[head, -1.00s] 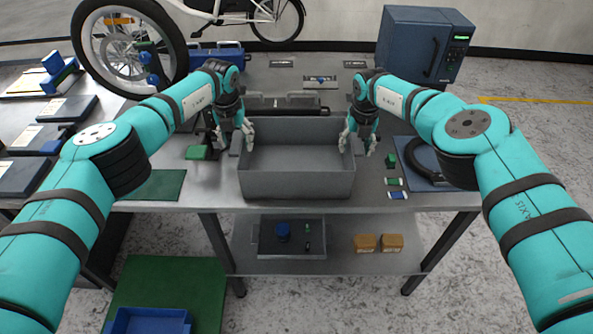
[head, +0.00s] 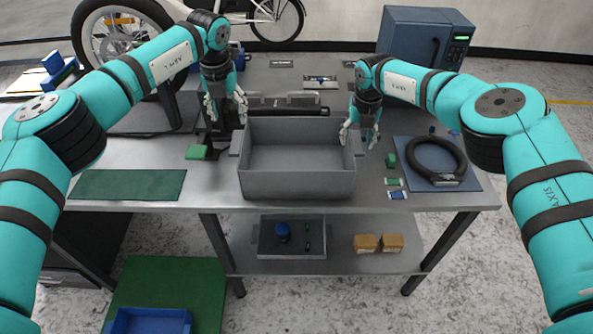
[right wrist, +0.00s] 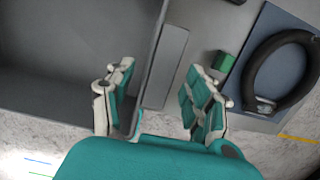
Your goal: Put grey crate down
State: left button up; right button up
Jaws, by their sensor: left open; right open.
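The grey crate (head: 297,184) is empty and sits upright on the metal workbench near its front edge. It also shows in the right wrist view (right wrist: 60,95). My left gripper (head: 226,108) is open above the crate's back left corner, clear of the rim. My right gripper (head: 360,136) is open at the crate's right side. In the right wrist view its fingers (right wrist: 160,100) stand wide apart, one over the inside of the right wall and one outside, with the side handle flap between them.
A black ring-shaped lock (head: 436,160) lies on a blue mat right of the crate. Small green and blue pieces (head: 394,182) lie between them. A green mat (head: 130,184) lies to the left. A blue cabinet (head: 425,45) stands at the back right.

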notch_tip(320, 180, up, 8)
jog(key=s, duration=0.1)
jog(key=shift+r, duration=0.15)
jog(key=shift+s, duration=0.1)
dwell(0.4)
